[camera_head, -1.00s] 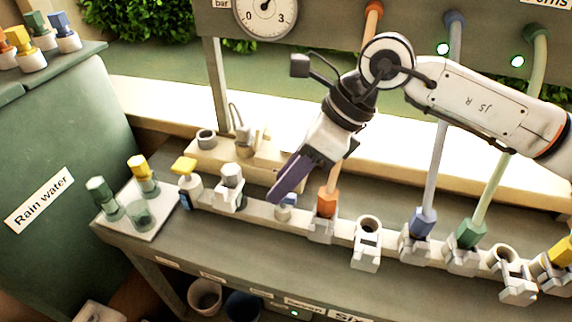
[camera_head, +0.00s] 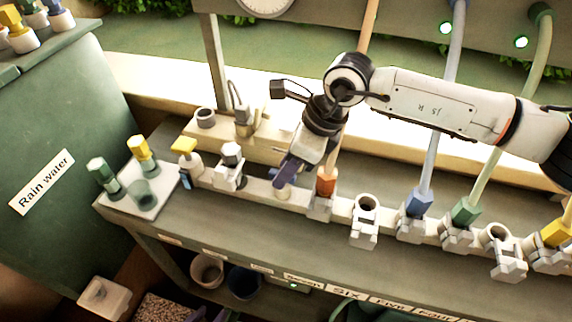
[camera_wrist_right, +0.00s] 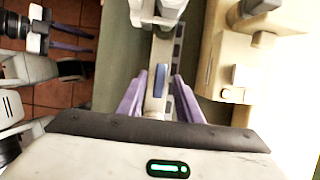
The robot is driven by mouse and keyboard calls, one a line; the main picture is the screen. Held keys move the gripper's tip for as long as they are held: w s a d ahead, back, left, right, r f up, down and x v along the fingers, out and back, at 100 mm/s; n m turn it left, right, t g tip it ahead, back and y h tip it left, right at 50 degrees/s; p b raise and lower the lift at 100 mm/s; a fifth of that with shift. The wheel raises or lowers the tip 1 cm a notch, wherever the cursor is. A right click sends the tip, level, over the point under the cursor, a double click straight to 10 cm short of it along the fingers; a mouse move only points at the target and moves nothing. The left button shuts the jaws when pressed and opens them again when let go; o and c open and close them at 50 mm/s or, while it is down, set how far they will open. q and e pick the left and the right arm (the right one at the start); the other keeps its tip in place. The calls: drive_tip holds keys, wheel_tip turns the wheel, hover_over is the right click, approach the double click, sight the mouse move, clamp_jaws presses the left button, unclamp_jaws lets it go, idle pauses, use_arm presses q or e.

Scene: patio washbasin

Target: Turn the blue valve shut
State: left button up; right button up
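The blue valve's handle (camera_wrist_right: 160,78) is a narrow blue bar on a pale rail in the right wrist view, its long side running along the picture's height. My right gripper (camera_wrist_right: 157,90) is open, with one purple finger on each side of the handle and a gap on both sides. In the head view the right gripper (camera_head: 284,176) points down over the valve's white body (camera_head: 283,193) and hides the blue handle. My left gripper (camera_wrist_right: 72,39) is at the upper left of the right wrist view, its purple fingers apart and empty.
An orange hose fitting (camera_head: 326,182) stands close right of the right gripper. A white valve (camera_head: 230,165) and a yellow-topped one (camera_head: 186,150) stand to its left. Blue (camera_head: 418,202) and green (camera_head: 466,211) hose fittings are farther right on the rail.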

clamp_jaws()
drive_tip(key=shift+f, duration=0.1)
